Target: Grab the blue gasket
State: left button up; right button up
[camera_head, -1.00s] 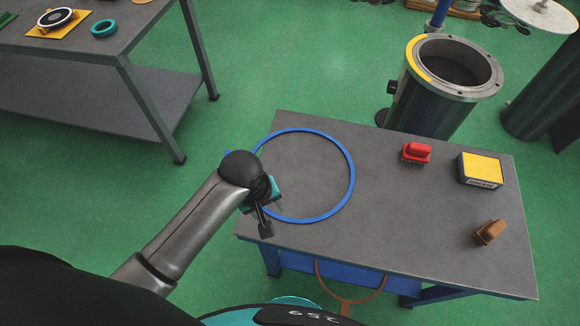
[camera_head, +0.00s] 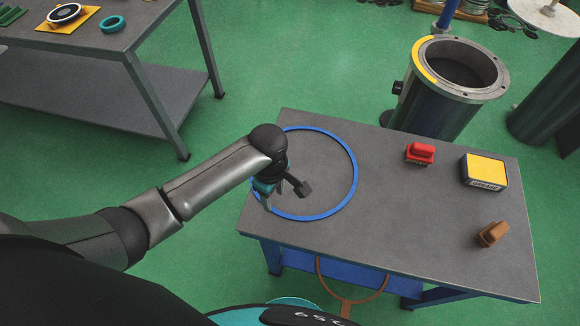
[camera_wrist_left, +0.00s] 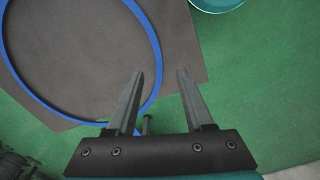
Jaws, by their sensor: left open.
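The blue gasket (camera_head: 357,172) is a large thin ring lying flat on the grey-topped table (camera_head: 400,225), towards its left end. My left gripper (camera_head: 267,203) hangs over the left side of the ring, and my arm hides part of that side. There the blue gasket (camera_wrist_left: 72,118) passes behind the left finger, near the table edge. My right gripper is not in view.
A brown ring (camera_head: 350,295) hangs at the front. Another table (camera_head: 75,45) stands upper left.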

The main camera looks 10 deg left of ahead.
aim_at(276, 211)
pick_arm(q)
notch_tip(276, 211, down, 8)
jog(key=shift+w+d+r+b, duration=0.1)
jog(key=shift+r+b, duration=0.15)
jog(key=shift+b, duration=0.85)
jog(key=shift+c, duration=0.3)
grip_shut()
